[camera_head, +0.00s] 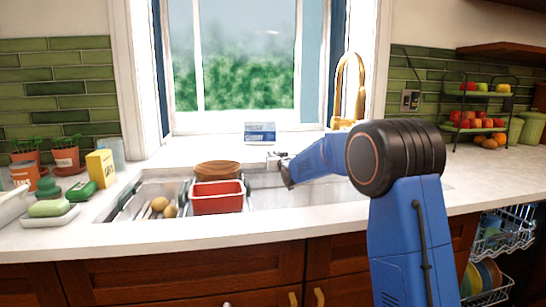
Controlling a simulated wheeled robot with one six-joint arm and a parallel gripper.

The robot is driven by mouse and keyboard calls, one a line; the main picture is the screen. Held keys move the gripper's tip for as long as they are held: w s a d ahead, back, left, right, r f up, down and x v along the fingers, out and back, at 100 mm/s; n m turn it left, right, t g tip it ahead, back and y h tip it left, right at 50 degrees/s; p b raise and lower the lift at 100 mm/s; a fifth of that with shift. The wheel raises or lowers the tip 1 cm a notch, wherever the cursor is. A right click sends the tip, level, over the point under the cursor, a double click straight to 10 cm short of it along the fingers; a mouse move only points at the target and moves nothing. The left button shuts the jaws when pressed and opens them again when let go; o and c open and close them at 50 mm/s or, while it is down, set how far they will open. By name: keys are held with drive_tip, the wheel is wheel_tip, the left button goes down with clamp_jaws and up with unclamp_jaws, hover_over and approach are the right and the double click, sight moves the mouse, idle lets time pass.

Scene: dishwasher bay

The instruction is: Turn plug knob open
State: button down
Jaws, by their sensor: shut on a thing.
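My gripper (284,166) is at the end of my blue arm, over the back part of the sink (265,199). It is shut at a small pale metal fitting, the plug knob (272,158), by the sink's back rim. My jaws and wrist cover part of the knob, and it is too small to tell which way it is turned. The sink's drain is hidden.
A red tub (217,204) and brown bowls (217,170) sit in the sink, left of my gripper. A gold faucet (347,85) stands behind my arm. A blue-white box (260,133) stands on the sill. The dishwasher rack (505,232) is open at right.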

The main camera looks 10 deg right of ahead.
drive_tip(key=shift+d+n+y, duration=0.15)
drive_tip(key=shift+n+y, duration=0.25)
drive_tip(key=shift+y, duration=0.1)
drive_tip(key=shift+w+d+n+g+y, duration=0.15)
drive_tip(key=shift+n+g+y, duration=0.2)
drive_tip(key=shift+n+y, duration=0.55)
drive_tip(key=shift+s+d+n+g+y, duration=0.1)
drive_tip(key=shift+n+g+y, duration=0.35)
drive_tip(key=shift+y, duration=0.85)
drive_tip(key=shift+w+d+n+g+y, duration=0.1)
drive_tip(key=shift+n+g+y, duration=0.6)
drive_tip(key=shift+n+y, duration=0.3)
drive_tip(key=shift+w+d+n+g+y, duration=0.1)
drive_tip(key=shift+n+g+y, duration=0.65)
drive_tip(key=shift+y, duration=0.45)
drive_tip(key=shift+n+g+y, duration=0.35)
drive_tip(key=shift+n+y, duration=0.05)
drive_tip(key=shift+y, duration=0.1)
drive_tip(key=c, duration=1.8)
unclamp_jaws()
drive_tip(key=shift+d, duration=0.1)
drive_tip(key=v, duration=1.7)
drive_tip(key=shift+s+r, duration=0.1)
drive_tip(key=shift+s, duration=0.1)
